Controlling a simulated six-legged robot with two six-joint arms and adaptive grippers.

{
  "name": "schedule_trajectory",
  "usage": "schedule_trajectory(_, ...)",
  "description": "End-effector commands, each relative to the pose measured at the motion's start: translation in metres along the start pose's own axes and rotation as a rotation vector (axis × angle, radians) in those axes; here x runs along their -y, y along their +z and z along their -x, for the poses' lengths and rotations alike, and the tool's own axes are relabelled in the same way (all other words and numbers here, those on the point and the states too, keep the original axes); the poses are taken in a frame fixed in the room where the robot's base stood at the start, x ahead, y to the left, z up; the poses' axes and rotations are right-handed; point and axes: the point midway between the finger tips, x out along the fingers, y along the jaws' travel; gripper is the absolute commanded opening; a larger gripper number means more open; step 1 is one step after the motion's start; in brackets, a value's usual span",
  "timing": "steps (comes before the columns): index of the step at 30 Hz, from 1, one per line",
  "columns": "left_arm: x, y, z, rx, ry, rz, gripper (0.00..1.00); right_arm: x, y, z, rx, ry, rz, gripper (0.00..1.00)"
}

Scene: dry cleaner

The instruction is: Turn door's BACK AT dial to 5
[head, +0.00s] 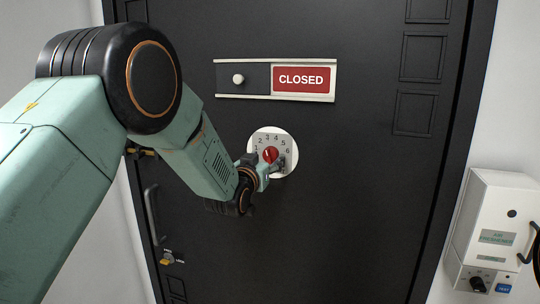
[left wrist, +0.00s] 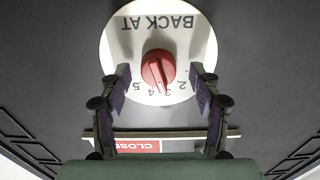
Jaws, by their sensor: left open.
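The BACK AT dial (head: 288,139) is a round white plate with black numbers on the dark door (head: 330,200). Its red knob (head: 270,155) sits in the middle. My right gripper is out of view.
A sliding red CLOSED sign (head: 303,79) with a small white knob (head: 238,78) is above the dial. A door handle (head: 153,215) and a small lock knob (head: 167,258) are at lower left. A white air freshener box (head: 492,225) hangs on the right wall.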

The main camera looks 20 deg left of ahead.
Motion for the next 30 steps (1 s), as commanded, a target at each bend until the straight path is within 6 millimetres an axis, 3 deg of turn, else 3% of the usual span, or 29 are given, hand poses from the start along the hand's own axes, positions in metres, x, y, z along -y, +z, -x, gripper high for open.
schedule_trajectory(6, -0.003, 0.0, -0.014, 0.001, 0.002, 0.001, 0.63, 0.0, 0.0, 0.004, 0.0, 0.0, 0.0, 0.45)
schedule_trajectory(16, -0.005, 0.0, -0.017, 0.0, 0.003, 0.001, 0.63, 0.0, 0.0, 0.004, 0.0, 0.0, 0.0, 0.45)
schedule_trajectory(30, -0.006, 0.0, -0.017, 0.0, 0.004, 0.0, 0.24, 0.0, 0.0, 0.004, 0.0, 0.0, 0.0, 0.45)
